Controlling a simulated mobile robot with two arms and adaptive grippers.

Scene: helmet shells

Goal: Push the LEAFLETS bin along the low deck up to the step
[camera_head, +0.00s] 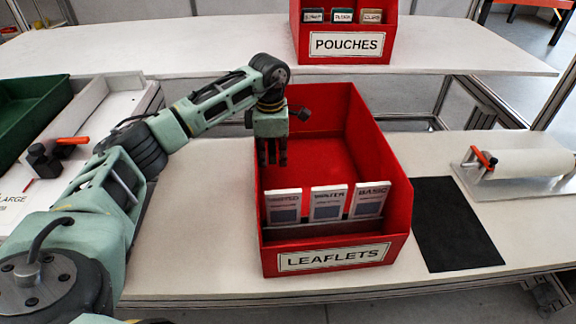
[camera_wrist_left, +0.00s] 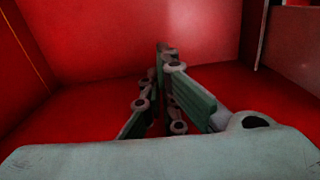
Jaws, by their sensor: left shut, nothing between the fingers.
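The red LEAFLETS bin (camera_head: 333,265) stands on the low deck (camera_head: 200,240), its labelled front facing me. Several leaflet packs (camera_head: 328,203) stand upright in a row near its front. Behind them the bin is empty. My left gripper (camera_head: 272,162) points down at the bin's left side, behind the packs, with its fingers shut and nothing between them. The left wrist view shows the shut fingers (camera_wrist_left: 165,90) with the bin's red floor and walls (camera_wrist_left: 210,30) around them. Whether the fingers touch a wall cannot be told. My right gripper is not in view.
The raised step (camera_head: 180,55) runs behind the low deck, with the red POUCHES bin (camera_head: 345,45) on it. A black mat (camera_head: 455,225) lies right of the LEAFLETS bin, and a roll on a metal holder (camera_head: 525,165) beyond it. Green (camera_head: 30,115) and white trays stand at left.

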